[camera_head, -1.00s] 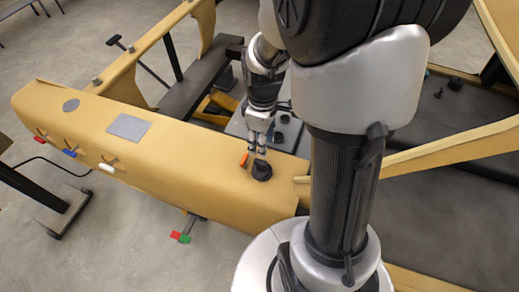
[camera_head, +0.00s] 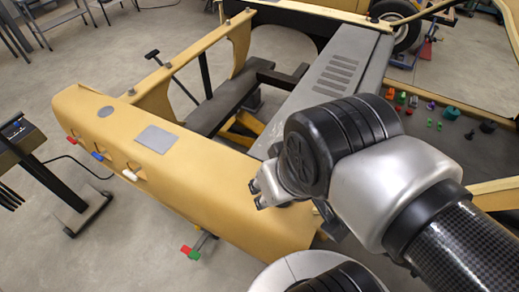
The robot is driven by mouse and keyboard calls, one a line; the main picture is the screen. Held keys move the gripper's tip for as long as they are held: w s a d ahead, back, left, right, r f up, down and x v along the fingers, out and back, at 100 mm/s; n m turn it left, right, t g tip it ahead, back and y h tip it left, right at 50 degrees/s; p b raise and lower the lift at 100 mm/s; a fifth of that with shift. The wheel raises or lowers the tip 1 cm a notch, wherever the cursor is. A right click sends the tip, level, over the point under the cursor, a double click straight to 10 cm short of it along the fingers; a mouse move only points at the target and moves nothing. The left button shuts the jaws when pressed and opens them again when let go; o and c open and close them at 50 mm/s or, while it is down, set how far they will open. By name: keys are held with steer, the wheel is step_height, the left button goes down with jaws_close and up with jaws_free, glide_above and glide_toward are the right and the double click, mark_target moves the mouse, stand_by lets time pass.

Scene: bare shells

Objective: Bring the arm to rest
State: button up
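My arm (camera_head: 345,165) is folded in front of the beam's right part, its big black joint and silver link filling the middle right. My gripper (camera_head: 256,195) shows at the left of that joint, over the tan beam (camera_head: 190,175). Its two dark tips look apart, with nothing seen between them. The rest of the gripper is hidden behind the joint. The orange piece and the black knob on the beam are not visible now.
A grey plate (camera_head: 156,139) and a grey disc (camera_head: 106,111) lie on the beam. Red, blue and white handles (camera_head: 130,175) are on its near side. Several small coloured parts (camera_head: 440,113) lie at the right. A dark stand (camera_head: 75,200) is at the left.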

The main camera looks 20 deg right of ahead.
step_height(320, 180, down, 19)
steer(key=b, duration=1.9)
